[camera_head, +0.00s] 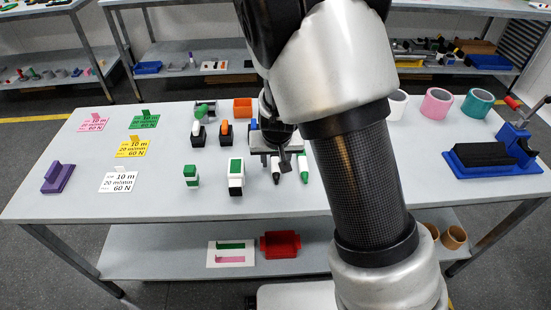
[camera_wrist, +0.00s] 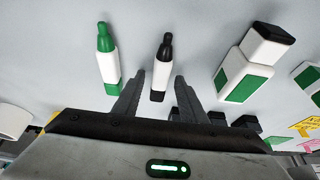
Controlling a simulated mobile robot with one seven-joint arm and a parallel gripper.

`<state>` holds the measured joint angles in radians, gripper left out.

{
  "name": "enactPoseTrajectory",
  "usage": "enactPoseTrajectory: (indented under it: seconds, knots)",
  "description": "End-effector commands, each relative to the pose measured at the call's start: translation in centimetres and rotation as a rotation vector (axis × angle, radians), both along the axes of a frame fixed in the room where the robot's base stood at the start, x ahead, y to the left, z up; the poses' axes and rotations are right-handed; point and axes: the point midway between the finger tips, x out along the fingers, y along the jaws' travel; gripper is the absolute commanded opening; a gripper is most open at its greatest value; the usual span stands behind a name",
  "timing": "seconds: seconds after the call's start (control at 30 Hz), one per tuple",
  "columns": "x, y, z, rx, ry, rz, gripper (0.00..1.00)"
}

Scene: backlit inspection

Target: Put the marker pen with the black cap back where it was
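The marker pen with the black cap (camera_head: 275,170) has a white body and lies on the white table. In the wrist view the black-capped marker (camera_wrist: 161,70) is in line with the gap between my fingers, its cap pointing away from my gripper. A similar marker with a green cap (camera_wrist: 107,55) lies beside it, outside the fingers; it also shows in the head view (camera_head: 303,168). My gripper (camera_wrist: 161,80) is open, one finger on each side of the black-capped marker's lower end. I cannot tell whether the fingers touch it.
A green-and-white block-like object (camera_wrist: 244,65) lies beside the markers. Colored cards, including a yellow card (camera_head: 133,148), and a purple holder (camera_head: 57,177) are at left. Tape rolls, including a pink roll (camera_head: 436,104), and a blue stand (camera_head: 493,160) are at right. The front table strip is clear.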

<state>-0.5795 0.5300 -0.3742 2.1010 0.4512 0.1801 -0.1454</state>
Motion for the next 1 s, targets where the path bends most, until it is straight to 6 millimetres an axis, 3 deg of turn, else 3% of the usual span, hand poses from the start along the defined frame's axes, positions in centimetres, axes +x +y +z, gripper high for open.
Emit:
enactPoseTrajectory:
  seconds: [0.27,0.8,1.0]
  knots:
    - [0.0,0.0,-0.6,0.0,-0.002,0.0,0.38]
    - [-4.8,0.0,11.3,0.002,-0.004,0.005,0.38]
    - [-6.3,-0.1,14.5,0.002,-0.002,0.002,0.38]
